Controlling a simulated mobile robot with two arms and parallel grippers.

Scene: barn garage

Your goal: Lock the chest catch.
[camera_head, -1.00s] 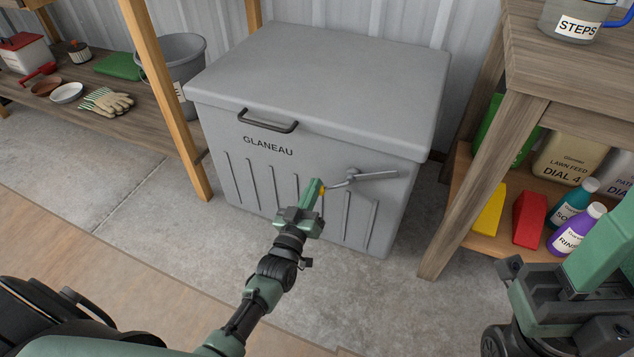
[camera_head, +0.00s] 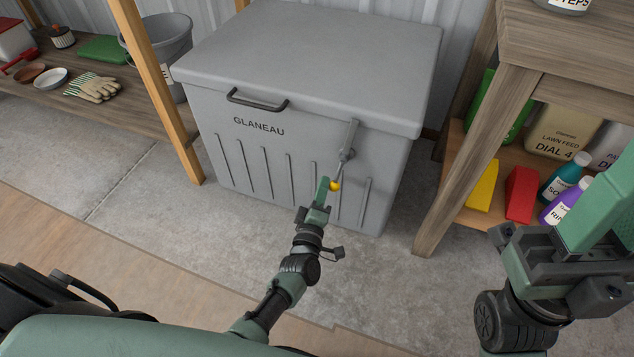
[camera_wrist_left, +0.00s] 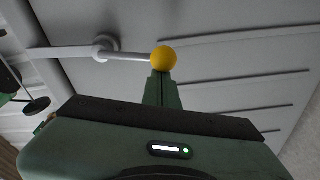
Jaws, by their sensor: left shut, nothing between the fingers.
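The grey chest (camera_head: 225,165) stands against the wall with its lid (camera_head: 310,55) down. Its catch (camera_head: 348,152) is a grey lever on the front face, near the right end. The upper arm of the lever points up to the lid edge, and a yellow ball knob (camera_head: 335,185) sits at its lower end. My left gripper (camera_head: 323,190) is shut and empty, with its tips at the knob. In the left wrist view the knob (camera_wrist_left: 163,58) is right at the closed fingertips (camera_wrist_left: 161,80); contact looks likely but is not certain. My right gripper's fingertips are not visible.
A wooden shelf unit (camera_head: 475,95) with bottles stands right of the chest. A wooden post (camera_head: 155,85) and a low shelf with gloves (camera_head: 95,88) are at the left. Bare concrete floor (camera_head: 225,225) lies before the chest.

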